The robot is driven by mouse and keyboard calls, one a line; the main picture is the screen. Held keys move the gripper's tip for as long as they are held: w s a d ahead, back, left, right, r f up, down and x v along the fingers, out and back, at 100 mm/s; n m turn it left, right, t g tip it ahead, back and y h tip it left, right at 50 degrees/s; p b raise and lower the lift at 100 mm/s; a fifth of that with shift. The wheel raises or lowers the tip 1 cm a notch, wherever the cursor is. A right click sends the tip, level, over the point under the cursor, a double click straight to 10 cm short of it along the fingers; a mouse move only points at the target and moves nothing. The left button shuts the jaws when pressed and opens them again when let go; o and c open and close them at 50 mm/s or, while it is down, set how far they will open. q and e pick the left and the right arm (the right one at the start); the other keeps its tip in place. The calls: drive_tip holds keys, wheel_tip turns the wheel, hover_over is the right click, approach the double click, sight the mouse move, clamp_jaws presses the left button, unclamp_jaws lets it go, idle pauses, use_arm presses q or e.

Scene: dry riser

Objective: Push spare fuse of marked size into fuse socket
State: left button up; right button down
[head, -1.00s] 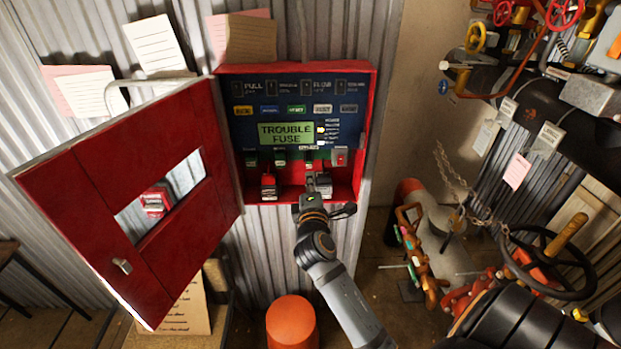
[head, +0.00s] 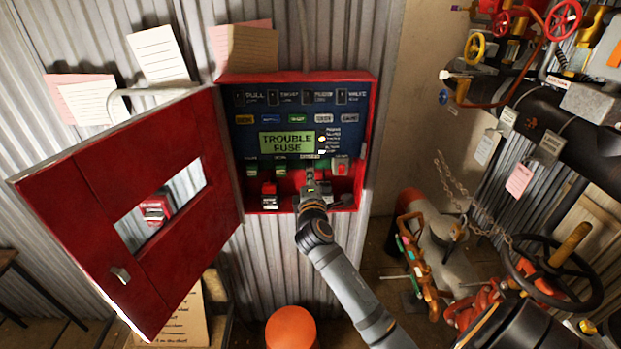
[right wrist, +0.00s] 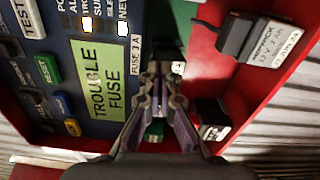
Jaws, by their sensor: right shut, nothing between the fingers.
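My right gripper (head: 310,176) is inside the open red panel box, in front of the row of green blocks below the display. In the right wrist view its fingertips (right wrist: 164,72) are together with nothing between them. They are close to a dark green socket block (right wrist: 165,45) beside a label reading "FUSE 3 A" (right wrist: 135,55). A small pale marked piece (right wrist: 178,68) shows right by the fingertips; I cannot tell whether it is a seated fuse or whether they touch it. The display (head: 287,141) reads "TROUBLE FUSE". My left gripper is not in view.
The red door (head: 130,215) stands open to the left. A labelled battery (right wrist: 262,45) and a second dark block (right wrist: 210,118) sit on the box floor. A red switch (head: 341,166) is right of the gripper. An orange-red stool-like object (head: 291,328) stands below.

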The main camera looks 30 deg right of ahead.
drive_tip(key=shift+x, duration=0.9)
drive_tip(key=v, duration=1)
drive_tip(key=shift+s+a+p, duration=0.25)
drive_tip(key=shift+s+p, duration=0.05)
drive_tip(key=shift+p, duration=0.05)
drive_tip(key=shift+w, duration=0.1)
